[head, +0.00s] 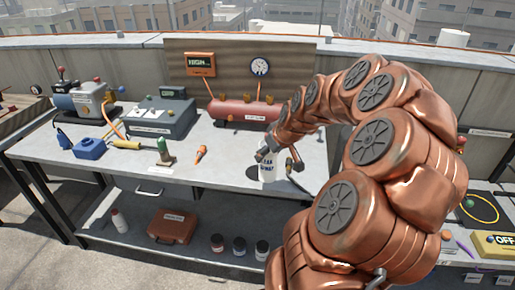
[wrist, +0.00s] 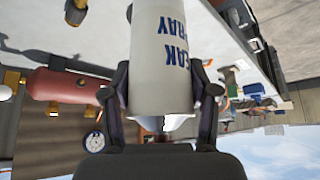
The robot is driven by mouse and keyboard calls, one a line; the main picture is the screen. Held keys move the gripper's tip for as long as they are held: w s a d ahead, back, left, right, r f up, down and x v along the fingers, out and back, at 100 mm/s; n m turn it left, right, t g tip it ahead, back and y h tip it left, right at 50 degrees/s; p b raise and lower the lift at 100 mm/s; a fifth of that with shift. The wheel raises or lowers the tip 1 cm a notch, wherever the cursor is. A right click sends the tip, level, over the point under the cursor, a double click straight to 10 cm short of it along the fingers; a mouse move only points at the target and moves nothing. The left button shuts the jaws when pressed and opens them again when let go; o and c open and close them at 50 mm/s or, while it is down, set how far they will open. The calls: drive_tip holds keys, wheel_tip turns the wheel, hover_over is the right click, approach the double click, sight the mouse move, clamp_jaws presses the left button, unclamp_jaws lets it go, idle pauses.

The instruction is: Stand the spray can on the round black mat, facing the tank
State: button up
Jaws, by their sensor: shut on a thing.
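The white spray can (head: 267,171), with blue lettering, is upright at the front of the grey workbench. My gripper (head: 273,151) is shut on it; in the wrist view the two fingers (wrist: 162,98) press on either side of the can (wrist: 160,45). The round black mat (head: 252,173) shows as a dark patch at the can's base, mostly hidden behind it. I cannot tell whether the can touches the mat. The lettering partly faces the head camera. The red tank (head: 240,111) lies behind, at the bench's back; it also shows in the wrist view (wrist: 70,87).
A hose end (head: 291,167) is close right of the can. A gauge board (head: 235,66) rises behind the tank.

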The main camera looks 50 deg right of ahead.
drive_tip(key=w+d+f+p, duration=0.3)
drive_tip(key=w+f, duration=0.1)
drive_tip(key=w, duration=0.3)
drive_tip(key=shift+w+f, duration=0.15)
drive_tip(key=shift+w, duration=0.05)
idle(0.5)
drive_tip(key=shift+f, duration=0.15)
drive_tip(key=o, duration=1.5)
drive_tip(key=shift+c, duration=0.2)
drive_tip(key=b+v, duration=0.2)
drive_tip(key=v, duration=1)
